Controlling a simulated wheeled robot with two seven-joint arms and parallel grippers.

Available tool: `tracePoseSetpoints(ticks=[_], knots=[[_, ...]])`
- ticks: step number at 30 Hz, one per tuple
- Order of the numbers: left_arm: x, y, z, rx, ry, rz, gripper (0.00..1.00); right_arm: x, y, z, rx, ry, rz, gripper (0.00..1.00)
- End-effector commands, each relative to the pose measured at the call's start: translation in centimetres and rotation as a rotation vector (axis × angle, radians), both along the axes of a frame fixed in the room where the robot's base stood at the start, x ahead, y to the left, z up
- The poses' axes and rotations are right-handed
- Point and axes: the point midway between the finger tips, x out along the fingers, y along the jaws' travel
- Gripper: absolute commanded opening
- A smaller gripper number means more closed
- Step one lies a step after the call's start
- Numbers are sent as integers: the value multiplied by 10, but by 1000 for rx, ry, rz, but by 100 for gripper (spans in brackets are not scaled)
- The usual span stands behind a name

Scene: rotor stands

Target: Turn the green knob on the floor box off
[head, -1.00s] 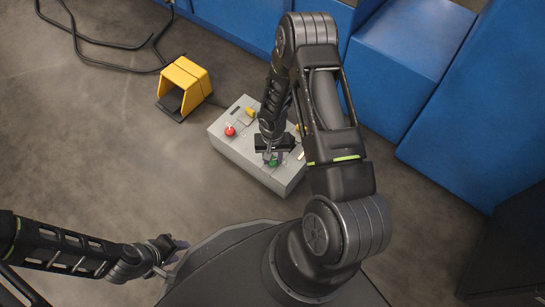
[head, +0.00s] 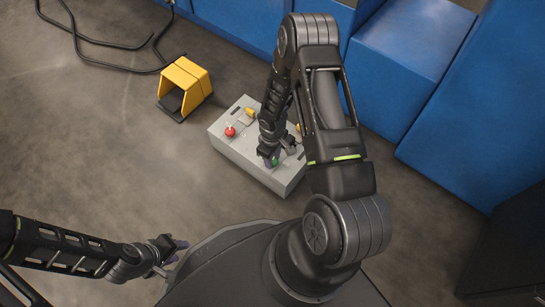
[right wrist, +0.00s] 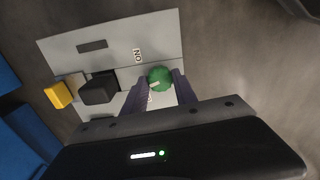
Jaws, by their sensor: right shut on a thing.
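The grey floor box (head: 228,148) stands on the floor in the middle of the head view, partly hidden by my right arm. Its green knob (right wrist: 159,78) sits between the fingers of my right gripper (right wrist: 156,88), which is shut on it. A white mark shows on the knob, and the label "ON" (right wrist: 137,55) is printed beside it. In the head view the knob (head: 274,162) shows only as a small green patch by my right gripper (head: 270,160). My left gripper (head: 180,245) is far from the box at the lower left; its fingers are too small to judge.
The box also carries a red button (head: 230,131), a yellow part (head: 250,112) and a black block (right wrist: 99,88). A yellow pedal housing (head: 186,84) stands left of the box. Blue blocks (head: 410,60) stand behind. Black cables (head: 110,45) lie at the upper left.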

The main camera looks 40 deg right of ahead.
Motion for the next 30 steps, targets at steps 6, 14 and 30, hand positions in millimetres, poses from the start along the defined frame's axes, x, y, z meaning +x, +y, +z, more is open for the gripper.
tracePoseSetpoints(ticks=[6, 14, 30], knots=[[0, 0, 3, 0, 1, 0, 36, 0, 0, 1, 0, 0, 200, 0], [-1, 0, 5, 0, 2, -1, 36, 0, 0, 0, 0, -1, 395, 0], [-1, 0, 6, -1, 3, -1, 36, 0, 0, 0, 0, -1, 516, 0]])
